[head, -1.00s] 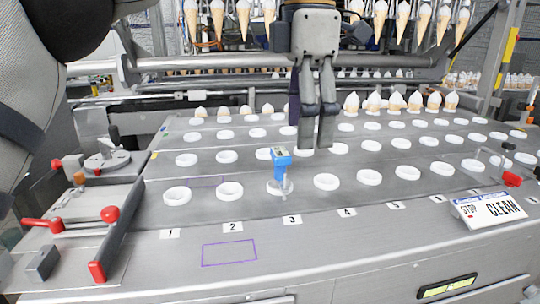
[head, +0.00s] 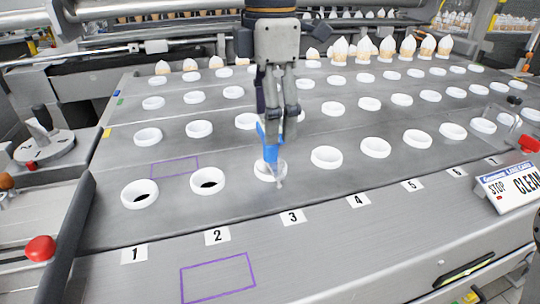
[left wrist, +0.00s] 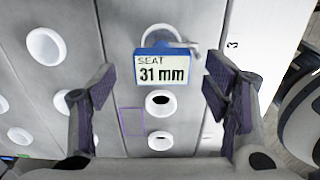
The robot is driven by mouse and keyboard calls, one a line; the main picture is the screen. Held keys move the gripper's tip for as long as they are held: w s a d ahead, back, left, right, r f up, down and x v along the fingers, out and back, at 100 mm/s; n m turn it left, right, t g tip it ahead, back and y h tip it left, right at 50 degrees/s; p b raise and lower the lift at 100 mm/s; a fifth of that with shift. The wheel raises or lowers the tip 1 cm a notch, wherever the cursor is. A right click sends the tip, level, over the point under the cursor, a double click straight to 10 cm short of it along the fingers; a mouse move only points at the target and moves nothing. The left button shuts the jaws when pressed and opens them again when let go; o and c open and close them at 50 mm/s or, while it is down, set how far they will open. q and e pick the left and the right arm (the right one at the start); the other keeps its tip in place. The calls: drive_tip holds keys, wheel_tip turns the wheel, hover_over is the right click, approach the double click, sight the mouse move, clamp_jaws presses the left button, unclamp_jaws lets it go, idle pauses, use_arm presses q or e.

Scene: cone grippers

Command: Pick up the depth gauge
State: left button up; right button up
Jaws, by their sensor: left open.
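The depth gauge (head: 272,150) is blue with a metal stem and stands in the white ring behind label 3. In the left wrist view its display (left wrist: 164,68) reads "SEAT 31 mm". My left gripper (head: 278,125) points down at the gauge, and its fingers hide part of the gauge's top in the head view. In the left wrist view the fingers (left wrist: 160,82) are spread wide, one on each side of the gauge in the picture, with visible gaps on both sides. My right gripper is not in view.
White rings (head: 326,157) stand in rows on the metal deck around the gauge. A purple outline (head: 218,277) is on the front deck. A "CLEAN" sign (head: 510,185) stands at right. A red knob (head: 40,248) is at left. Cones line the back.

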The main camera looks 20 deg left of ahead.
sight(273, 164)
use_arm(q)
drive_tip(key=shift+s+f, duration=0.1)
drive_tip(key=shift+f, duration=1.45)
clamp_jaws()
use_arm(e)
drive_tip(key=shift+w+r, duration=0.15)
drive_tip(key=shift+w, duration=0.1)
use_arm(q)
drive_tip(key=shift+r, duration=0.1)
